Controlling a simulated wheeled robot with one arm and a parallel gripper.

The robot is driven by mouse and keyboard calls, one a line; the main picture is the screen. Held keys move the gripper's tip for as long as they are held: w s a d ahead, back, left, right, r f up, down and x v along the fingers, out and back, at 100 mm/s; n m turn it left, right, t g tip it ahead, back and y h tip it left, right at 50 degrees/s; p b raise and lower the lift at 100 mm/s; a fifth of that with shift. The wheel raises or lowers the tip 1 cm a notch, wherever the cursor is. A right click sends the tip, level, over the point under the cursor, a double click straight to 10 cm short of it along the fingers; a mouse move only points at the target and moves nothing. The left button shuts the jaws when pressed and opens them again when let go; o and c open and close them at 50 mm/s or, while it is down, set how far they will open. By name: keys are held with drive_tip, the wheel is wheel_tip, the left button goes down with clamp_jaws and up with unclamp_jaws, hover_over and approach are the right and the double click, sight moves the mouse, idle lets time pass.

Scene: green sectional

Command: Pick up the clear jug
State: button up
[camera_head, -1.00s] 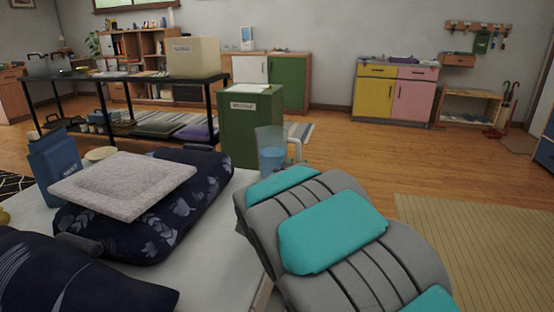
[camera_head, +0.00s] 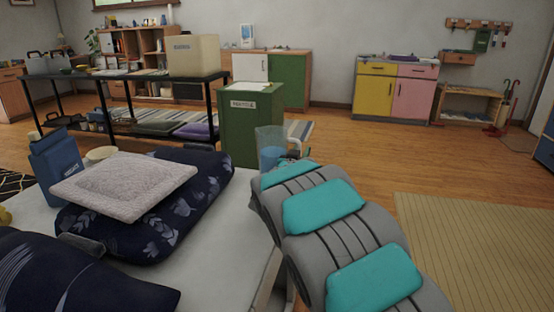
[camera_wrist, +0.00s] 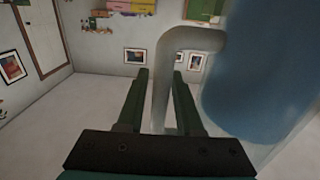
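The clear jug (camera_head: 270,142) with blue in its lower part stands upright beyond my arm in the head view. Its base is hidden behind my arm. In the wrist view the jug's blue body (camera_wrist: 258,85) fills the right side, and its pale handle (camera_wrist: 163,85) runs down the middle. My gripper (camera_wrist: 160,75) is open, with one dark green finger on each side of the handle. A gap shows between the left finger and the handle; contact on the right side is unclear. In the head view my arm mostly hides the gripper.
A white table (camera_head: 215,230) holds dark patterned cushions (camera_head: 145,210), a light square pad (camera_head: 125,185) and a blue carton (camera_head: 55,165). A green labelled bin (camera_head: 245,120) stands behind the jug. Open wooden floor (camera_head: 350,150) lies to the right.

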clamp_jaws()
drive_tip(key=shift+r, duration=0.1)
idle(1.2)
